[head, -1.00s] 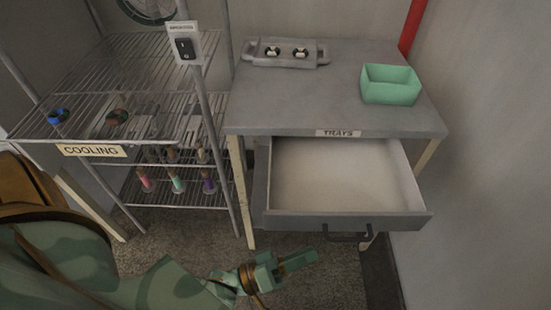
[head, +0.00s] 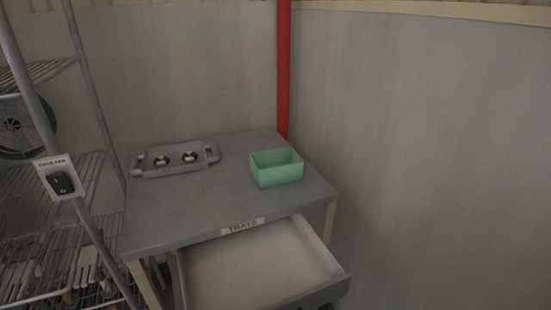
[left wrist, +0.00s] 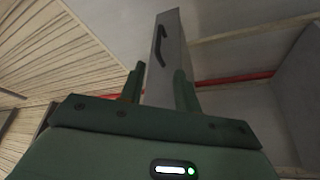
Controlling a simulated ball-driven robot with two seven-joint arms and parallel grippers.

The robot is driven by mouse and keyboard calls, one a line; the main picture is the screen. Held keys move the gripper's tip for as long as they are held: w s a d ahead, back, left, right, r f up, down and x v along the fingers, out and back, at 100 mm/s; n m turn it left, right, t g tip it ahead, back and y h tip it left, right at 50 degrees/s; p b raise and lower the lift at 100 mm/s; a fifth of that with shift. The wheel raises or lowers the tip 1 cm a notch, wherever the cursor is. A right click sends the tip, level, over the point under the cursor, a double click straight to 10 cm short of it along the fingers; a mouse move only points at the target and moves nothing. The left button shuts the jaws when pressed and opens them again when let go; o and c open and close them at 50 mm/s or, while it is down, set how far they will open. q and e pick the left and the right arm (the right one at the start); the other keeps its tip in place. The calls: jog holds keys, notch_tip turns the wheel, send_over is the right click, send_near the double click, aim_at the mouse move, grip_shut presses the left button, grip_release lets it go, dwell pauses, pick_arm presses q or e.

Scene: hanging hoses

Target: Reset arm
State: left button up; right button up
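No gripper shows in the head view now. In the left wrist view my left gripper (left wrist: 157,77) has its two green fingers apart, with nothing visibly held between them. Beyond the fingers is the grey drawer front with its dark handle (left wrist: 162,45); I cannot tell how far away it is. In the head view the drawer (head: 255,270) under the grey table (head: 205,208) is pulled out and looks empty, its front partly cut off by the lower edge. My right gripper is in neither view.
A grey tray (head: 150,171) with two small round pieces and a green bin (head: 276,168) stand on the table. A wire rack (head: 90,165) with a switch (head: 61,184) and a fan (head: 22,128) is at left. A red pipe (head: 283,70) runs up the wall behind.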

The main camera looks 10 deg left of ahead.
pick_arm(q)
jog(key=s+a+f+m+g+y, duration=0.3)
jog(key=a+f, duration=0.1)
jog(key=f, duration=0.4)
jog(key=s+a+f+m+g+y+p, duration=0.1)
jog(key=s+a+f+m+g+y, duration=0.2)
jog(key=f, duration=0.5)
jog(key=s+a+f+m+g+y, duration=0.2)
jog(key=a+f+g+y, duration=0.15)
jog(key=f, duration=0.45)
jog(key=s+a+f+m+g+y+p, duration=0.1)
jog(key=s+a+f+g, duration=0.15)
jog(key=s, duration=0.35)
jog(key=s+a+f+g+y+p, duration=0.1)
jog(key=s+a+f+g, duration=0.1)
jog(key=s+f, duration=0.35)
jog(key=s+d+r+g+p, duration=0.1)
jog(key=s+d, duration=0.3)
jog(key=s, duration=0.7)
jog(key=shift+d+n+g, duration=0.3)
jog(key=shift+n+g, duration=0.1)
jog(key=shift+g, duration=0.4)
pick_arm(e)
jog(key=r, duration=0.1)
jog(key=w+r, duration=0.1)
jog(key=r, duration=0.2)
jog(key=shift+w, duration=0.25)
pick_arm(q)
jog(key=shift+r+y, duration=0.1)
jog(key=shift+y, duration=0.15)
